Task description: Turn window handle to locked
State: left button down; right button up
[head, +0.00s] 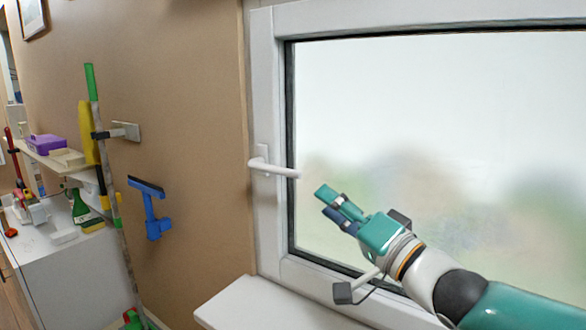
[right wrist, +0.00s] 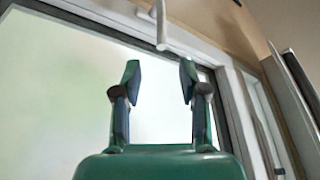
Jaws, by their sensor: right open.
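The white window handle (head: 275,170) is on the left upright of the white window frame (head: 265,90). Its lever points sideways to the right, about level, and reaches over the glass edge. My right gripper (head: 324,201) is to the right of and a little below the lever tip, in front of the glass, apart from the handle. In the right wrist view the two fingers (right wrist: 160,70) are spread with nothing between them. The handle (right wrist: 161,25) shows there beyond the fingertips, near the top edge. My left gripper is not in view.
A white sill (head: 260,303) juts out below the window. A blue squeegee (head: 151,210) hangs on the brown wall to the left. Further left, a white cabinet (head: 70,270) holds a green spray bottle (head: 79,206) and other cleaning things. The space before the handle is clear.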

aim_at(284, 168)
jog(key=p+x, duration=0.3)
jog(key=x, duration=0.9)
jog(key=shift+w+r, duration=0.2)
jog(key=shift+w+a, duration=0.2)
jog(key=shift+w, duration=0.2)
grip_shut()
